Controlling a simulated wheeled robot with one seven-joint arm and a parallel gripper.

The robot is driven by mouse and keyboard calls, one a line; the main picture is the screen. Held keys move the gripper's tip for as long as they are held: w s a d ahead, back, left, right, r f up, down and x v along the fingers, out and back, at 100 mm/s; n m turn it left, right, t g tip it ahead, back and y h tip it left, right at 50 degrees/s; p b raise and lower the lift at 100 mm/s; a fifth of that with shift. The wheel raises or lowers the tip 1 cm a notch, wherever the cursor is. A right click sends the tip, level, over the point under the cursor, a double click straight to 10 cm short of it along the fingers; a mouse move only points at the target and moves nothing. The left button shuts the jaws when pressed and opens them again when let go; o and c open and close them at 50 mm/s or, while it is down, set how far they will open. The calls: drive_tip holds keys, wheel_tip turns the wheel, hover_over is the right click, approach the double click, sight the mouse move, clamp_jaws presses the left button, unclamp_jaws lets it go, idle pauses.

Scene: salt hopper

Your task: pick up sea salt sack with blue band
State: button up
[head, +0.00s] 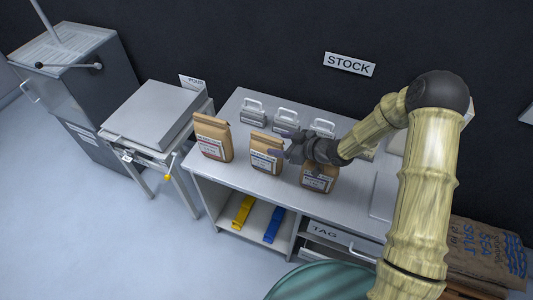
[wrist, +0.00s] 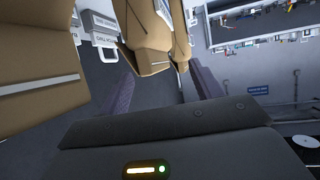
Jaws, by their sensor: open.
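Three brown paper sacks stand upright on the steel table in the head view. The middle sack (head: 265,154) has a pale label with what looks like a dark blue band. The left sack (head: 213,138) has a reddish band. The right sack (head: 317,178) stands partly under my wrist, its band colour unclear. My gripper (head: 284,146) is open, its fingers reaching left to the right side of the middle sack. In the wrist view, tan sack surfaces (wrist: 147,40) show just beyond and between the open fingers (wrist: 160,78); I cannot tell whether they touch.
Several grey handled containers (head: 253,112) line the table's back, below the STOCK sign (head: 349,64). Yellow (head: 242,212) and blue (head: 273,224) pieces lie on the lower shelf. A large printed sea salt sack (head: 482,250) lies at lower right. A grey-lidded stand (head: 155,112) is left.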

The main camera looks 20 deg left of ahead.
sight(270, 144)
drive_tip(key=shift+a+f, duration=0.1)
drive_tip(key=shift+a, duration=0.05)
drive_tip(key=shift+a, duration=0.1)
drive_tip(key=shift+w+p+x, duration=0.15)
drive_tip(key=shift+p+x, duration=0.5)
drive_tip(key=shift+x, duration=0.6)
drive_tip(key=shift+w+p+x, duration=0.1)
drive_tip(key=shift+p+x, duration=0.5)
drive_tip(key=shift+x, duration=0.7)
drive_tip(key=shift+f, duration=0.1)
drive_tip(key=shift+d, duration=0.2)
clamp_jaws()
drive_tip(key=shift+a, duration=0.1)
